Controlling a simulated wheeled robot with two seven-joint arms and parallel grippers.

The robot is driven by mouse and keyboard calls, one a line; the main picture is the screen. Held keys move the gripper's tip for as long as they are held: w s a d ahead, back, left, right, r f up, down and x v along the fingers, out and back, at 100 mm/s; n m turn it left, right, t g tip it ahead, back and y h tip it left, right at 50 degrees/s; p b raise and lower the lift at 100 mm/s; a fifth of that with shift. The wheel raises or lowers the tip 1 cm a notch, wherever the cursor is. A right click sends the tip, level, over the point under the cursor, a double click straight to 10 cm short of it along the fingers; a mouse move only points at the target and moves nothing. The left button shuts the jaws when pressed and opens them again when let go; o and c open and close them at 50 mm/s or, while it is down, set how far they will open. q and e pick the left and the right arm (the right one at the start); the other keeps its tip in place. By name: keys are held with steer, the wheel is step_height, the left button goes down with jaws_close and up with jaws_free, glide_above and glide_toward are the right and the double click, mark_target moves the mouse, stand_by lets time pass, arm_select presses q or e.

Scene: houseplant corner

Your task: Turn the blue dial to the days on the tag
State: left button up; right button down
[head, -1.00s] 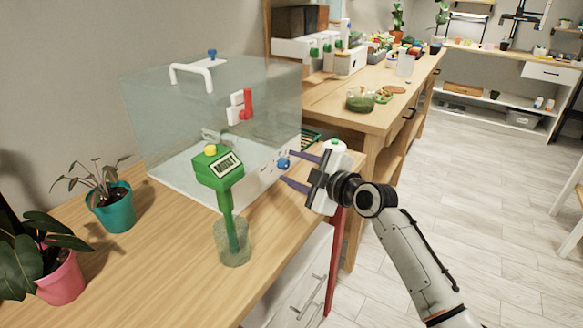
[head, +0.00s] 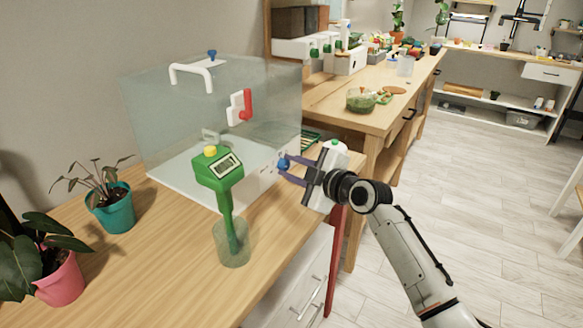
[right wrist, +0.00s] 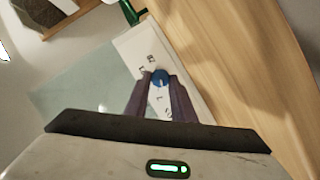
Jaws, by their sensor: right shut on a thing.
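The blue dial (head: 283,164) sits on the white front panel of the clear box (head: 215,105). My right gripper (head: 287,168) is shut on the dial, with a finger on either side. In the right wrist view the dial (right wrist: 160,77) shows between the two fingertips, with dark marks around it on the white panel (right wrist: 143,52); they are too small to read for sure. A tag with the days is not clearly seen in either view. My left gripper is not in view.
A green meter (head: 218,172) with a yellow button stands in a clear cup (head: 233,245) in front of the box. Potted plants in a teal pot (head: 113,212) and a pink pot (head: 62,280) stand at the left. The wooden table (head: 150,270) is clear between them.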

steer(key=shift+w+d+r+m+g, duration=0.1)
steer(key=shift+m+g, duration=0.25)
steer(key=shift+m, duration=0.25)
steer(key=shift+w+r+m+g, duration=0.1)
steer(key=shift+m+g, duration=0.25)
steer(key=shift+m, duration=0.25)
steer(key=shift+w+d+m+g+y+b, duration=0.1)
steer(key=shift+m+g+y+b, duration=0.4)
steer(key=shift+m+g, duration=0.55)
steer(key=shift+w+d+m+g+y+b, duration=0.15)
steer(key=shift+m+g+y+b, duration=0.6)
steer(key=shift+m, duration=0.5)
steer(key=shift+m+g+b, duration=0.3)
steer(key=shift+m+b, duration=0.4)
steer(key=shift+b, duration=0.05)
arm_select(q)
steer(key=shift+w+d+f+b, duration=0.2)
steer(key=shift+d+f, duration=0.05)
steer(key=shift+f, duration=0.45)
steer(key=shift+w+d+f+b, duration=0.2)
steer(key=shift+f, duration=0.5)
arm_select(e)
steer(key=shift+w+m+g+y, duration=0.1)
steer(key=shift+m+g+y, duration=0.2)
steer(key=shift+m+y, duration=0.1)
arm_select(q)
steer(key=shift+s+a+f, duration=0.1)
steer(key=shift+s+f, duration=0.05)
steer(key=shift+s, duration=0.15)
